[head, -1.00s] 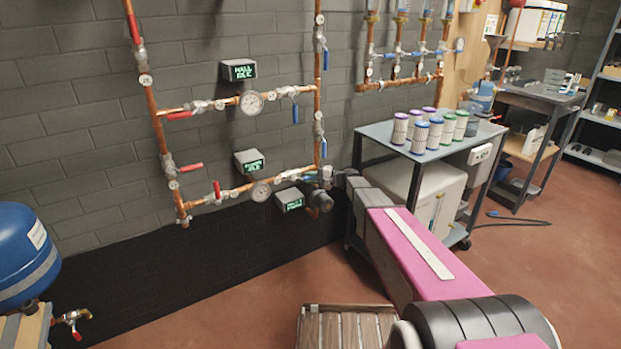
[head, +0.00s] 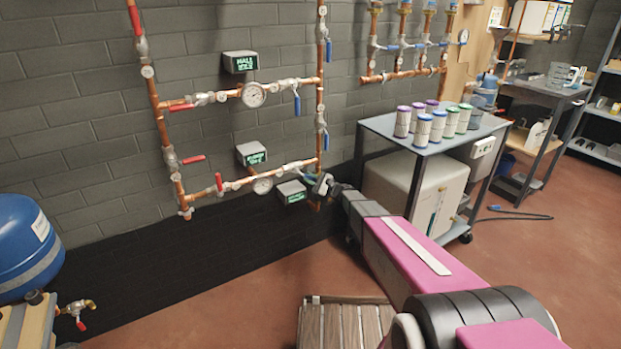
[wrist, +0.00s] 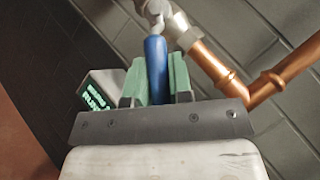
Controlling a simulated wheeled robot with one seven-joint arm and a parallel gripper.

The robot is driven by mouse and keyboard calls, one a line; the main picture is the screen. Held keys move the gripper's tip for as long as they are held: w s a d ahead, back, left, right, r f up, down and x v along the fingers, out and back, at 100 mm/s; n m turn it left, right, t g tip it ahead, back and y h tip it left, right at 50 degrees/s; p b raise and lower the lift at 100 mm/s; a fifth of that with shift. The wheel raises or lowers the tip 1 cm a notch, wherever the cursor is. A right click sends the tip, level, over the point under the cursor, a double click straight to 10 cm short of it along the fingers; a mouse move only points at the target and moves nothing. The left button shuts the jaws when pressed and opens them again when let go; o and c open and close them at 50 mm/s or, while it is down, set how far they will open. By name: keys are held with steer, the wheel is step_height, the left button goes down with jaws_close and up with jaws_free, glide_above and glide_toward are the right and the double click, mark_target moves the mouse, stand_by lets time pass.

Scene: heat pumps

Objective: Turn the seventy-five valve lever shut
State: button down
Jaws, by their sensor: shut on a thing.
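The blue valve lever (wrist: 156,68) stands between the green fingers of my gripper (wrist: 158,76) in the wrist view, and they are shut on it. Its metal valve body (wrist: 160,12) is just beyond, on a copper pipe. In the head view my gripper (head: 322,184) is at the lower right corner of the copper pipe frame, near the end of the lowest pipe. It hides most of the held lever there. I cannot read a number tag on this valve.
A small display box (head: 291,191) sits close to the left of my gripper; it also shows in the wrist view (wrist: 100,90). A cart (head: 385,126) with several canisters stands right of my arm.

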steer(key=shift+f, duration=0.1)
stand_by(0.3)
steer(key=c, duration=1)
jaws_free()
steer(key=shift+c, duration=0.2)
steer(key=s+d, duration=0.3)
steer(key=d, duration=0.9)
steer(key=shift+d+f, duration=0.15)
steer(key=shift+d, duration=0.25)
